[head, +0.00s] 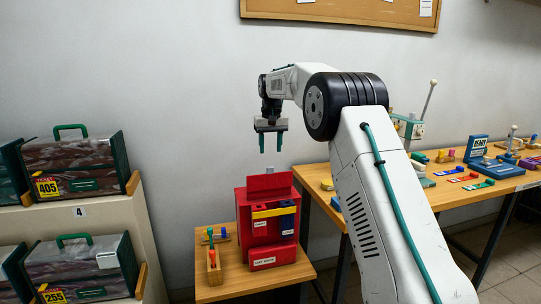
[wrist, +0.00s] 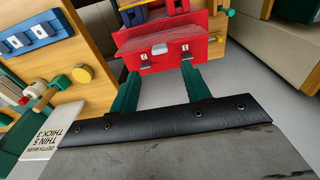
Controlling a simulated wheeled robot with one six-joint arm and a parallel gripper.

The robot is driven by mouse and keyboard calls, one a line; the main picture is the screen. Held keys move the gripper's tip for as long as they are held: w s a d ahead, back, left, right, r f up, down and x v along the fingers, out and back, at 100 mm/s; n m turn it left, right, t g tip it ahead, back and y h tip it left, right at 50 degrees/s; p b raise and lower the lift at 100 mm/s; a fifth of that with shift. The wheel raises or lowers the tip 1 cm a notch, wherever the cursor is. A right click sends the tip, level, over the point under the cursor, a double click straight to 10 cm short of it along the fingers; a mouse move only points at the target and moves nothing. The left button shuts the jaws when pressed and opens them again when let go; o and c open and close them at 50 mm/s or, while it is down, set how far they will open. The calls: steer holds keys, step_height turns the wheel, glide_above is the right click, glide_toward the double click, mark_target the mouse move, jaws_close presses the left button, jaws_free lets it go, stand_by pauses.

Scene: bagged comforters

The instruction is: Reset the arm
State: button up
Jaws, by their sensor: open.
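My gripper (head: 270,142) hangs from my raised arm, fingers pointing down, in the head view. Its two green fingers are apart, with nothing between them. It is above and behind the red box on the small wooden table, clear of it. In the wrist view my gripper (wrist: 158,82) shows its two green fingers spread, with the red box (wrist: 165,45) beyond the tips. The red box (head: 268,183) has yellow and blue parts at its front.
Bagged comforters (head: 75,150) with green handles sit on a shelf unit (head: 75,215) at the left. A long table (head: 445,200) at the right bears several coloured items. The small table (head: 215,290) stands in the middle. A cork board (head: 340,12) hangs on the wall.

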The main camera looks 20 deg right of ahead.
steer(key=shift+r, duration=0.15)
stand_by(0.3)
step_height(320, 180, down, 4)
steer(key=s, duration=0.3)
steer(key=s+a, duration=0.3)
steer(key=s, duration=1.4)
steer(key=s+a+r+n, duration=0.1)
steer(key=s+a, duration=0.3)
steer(key=s, duration=1.4)
steer(key=s+a, duration=0.4)
steer(key=s, duration=1.3)
steer(key=shift+s+a+r+n+t, duration=0.25)
steer(key=shift+s+n+t, duration=0.05)
steer(key=shift+s+n, duration=0.1)
